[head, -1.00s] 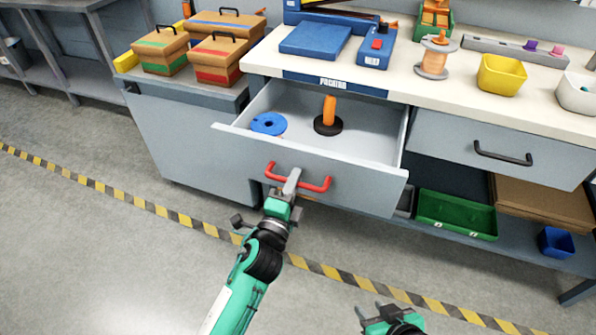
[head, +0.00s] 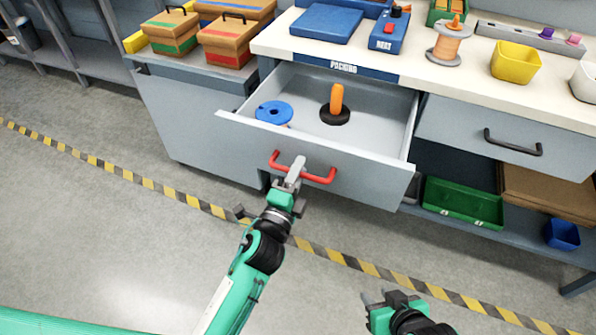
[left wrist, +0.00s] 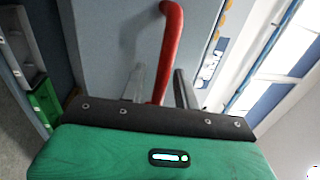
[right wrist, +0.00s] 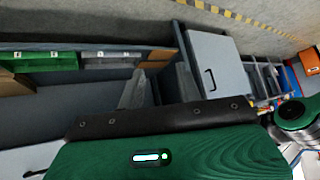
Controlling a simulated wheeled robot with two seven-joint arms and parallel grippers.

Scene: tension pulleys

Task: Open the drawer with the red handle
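The drawer with the red handle (head: 318,180) is pulled well out, its grey front (head: 378,180) toward me in the head view. The bar of the red handle runs between the fingers of my left gripper (head: 292,172). The left wrist view shows the bar (left wrist: 172,40) between both fingers, which look closed around it; exact contact is hard to see. My right gripper (head: 376,297) is open and empty, low in front of the bench.
The bench top (head: 420,75) carries a yellow bin (head: 515,63) and an orange spool (head: 449,45). Another closed drawer (head: 470,125) with a black handle is to the right. A green crate (head: 460,203) sits on the shelf below. The floor in front is clear.

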